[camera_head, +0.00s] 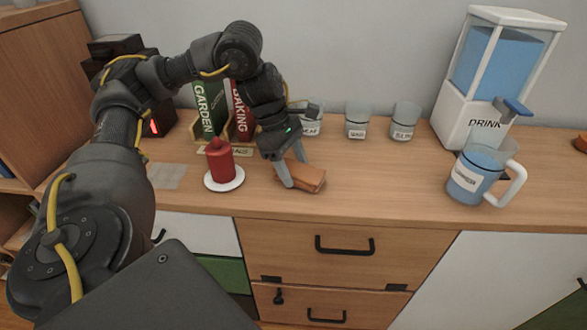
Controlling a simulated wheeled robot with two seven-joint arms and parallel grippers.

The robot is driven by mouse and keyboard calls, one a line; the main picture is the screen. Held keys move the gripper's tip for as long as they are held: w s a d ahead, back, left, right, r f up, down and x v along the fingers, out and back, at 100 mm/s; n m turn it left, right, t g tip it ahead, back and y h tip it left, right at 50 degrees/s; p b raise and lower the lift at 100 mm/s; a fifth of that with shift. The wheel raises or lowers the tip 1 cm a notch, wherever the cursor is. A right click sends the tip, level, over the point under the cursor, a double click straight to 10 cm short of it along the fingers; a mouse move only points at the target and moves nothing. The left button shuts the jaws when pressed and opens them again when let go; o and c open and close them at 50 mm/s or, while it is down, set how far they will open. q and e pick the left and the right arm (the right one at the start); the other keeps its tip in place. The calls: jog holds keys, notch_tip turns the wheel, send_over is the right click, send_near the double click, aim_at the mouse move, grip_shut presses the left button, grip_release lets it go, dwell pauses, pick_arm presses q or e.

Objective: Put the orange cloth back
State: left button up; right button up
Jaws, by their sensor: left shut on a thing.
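The orange cloth (309,178) is a small folded, flat bundle at the front of the wooden counter, right of the red candle. My left gripper (295,185) reaches down from the upper left and is shut on the cloth's left part. The cloth is at or just above the counter top; I cannot tell which. My right gripper is not in view.
A red candle (220,160) stands on a white plate (224,184) close left of the gripper. Books (207,105) and several labelled jars (357,122) line the back. A drink dispenser (487,85) and blue jug (472,178) stand right. The counter between cloth and jug is clear.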

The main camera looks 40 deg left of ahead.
pick_arm(q)
jog(key=shift+f, duration=0.15)
jog(key=o, duration=0.9)
jog(key=shift+o, duration=0.2)
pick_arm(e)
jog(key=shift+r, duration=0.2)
pick_arm(q)
jog(key=shift+r, duration=0.25)
jog(key=p+v, duration=0.4)
jog(key=v, duration=0.2)
jog(key=shift+r, duration=0.2)
jog(key=shift+p+v, duration=1.7)
jog(key=shift+v, duration=1.05)
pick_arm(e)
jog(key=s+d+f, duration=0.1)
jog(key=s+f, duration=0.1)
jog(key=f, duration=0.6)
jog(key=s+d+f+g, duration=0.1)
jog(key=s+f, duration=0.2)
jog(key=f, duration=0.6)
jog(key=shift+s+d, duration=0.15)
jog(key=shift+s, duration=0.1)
